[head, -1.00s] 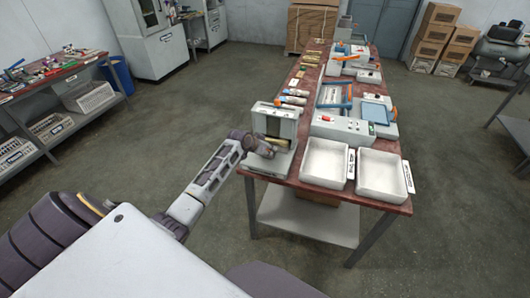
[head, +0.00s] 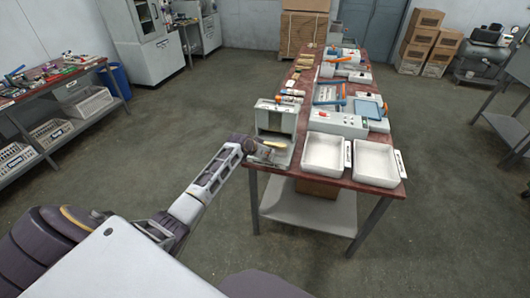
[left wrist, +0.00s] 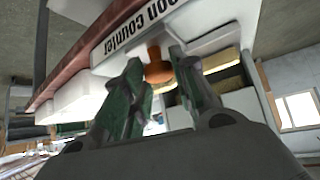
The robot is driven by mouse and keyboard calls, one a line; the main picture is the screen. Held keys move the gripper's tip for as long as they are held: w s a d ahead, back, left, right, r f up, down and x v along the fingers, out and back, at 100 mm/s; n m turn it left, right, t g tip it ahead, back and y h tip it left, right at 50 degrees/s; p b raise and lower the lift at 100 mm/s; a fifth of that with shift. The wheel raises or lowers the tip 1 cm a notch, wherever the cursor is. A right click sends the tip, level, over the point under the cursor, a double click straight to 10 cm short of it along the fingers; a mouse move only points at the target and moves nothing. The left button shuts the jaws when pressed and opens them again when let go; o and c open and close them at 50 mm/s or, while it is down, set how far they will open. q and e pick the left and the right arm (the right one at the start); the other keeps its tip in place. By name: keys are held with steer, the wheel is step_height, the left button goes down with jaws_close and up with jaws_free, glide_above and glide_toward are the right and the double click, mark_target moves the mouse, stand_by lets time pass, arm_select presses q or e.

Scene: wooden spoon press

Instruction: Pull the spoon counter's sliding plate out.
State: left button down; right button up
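The spoon counter (head: 276,118) is a grey box-shaped device at the near left corner of the red-brown table. Its printed label (left wrist: 146,28) shows in the left wrist view. An orange-brown knob (left wrist: 157,70) on its front sits between the fingertips of my left gripper (left wrist: 156,64). The fingers are apart with the knob between them; whether they press on it I cannot tell. In the head view my left gripper (head: 266,150) is at the device's front, and a yellowish piece (head: 274,142) shows beside it. The sliding plate is mostly hidden. My right gripper is out of view.
Two white trays (head: 324,135) (head: 398,171) stand right of the counter. Several grey devices and tools, including a blue-framed one (head: 369,108), fill the table (head: 341,182) behind. The floor (head: 200,110) to the left is open.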

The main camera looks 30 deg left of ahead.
arm_select(q)
steer(key=shift+s+d, duration=0.1)
steer(key=shift+s, duration=0.1)
steer(key=shift+f, duration=0.15)
steer(key=c, duration=1.2)
jaws_free()
steer(key=shift+s, duration=0.1)
steer(key=shift+v, duration=6.1)
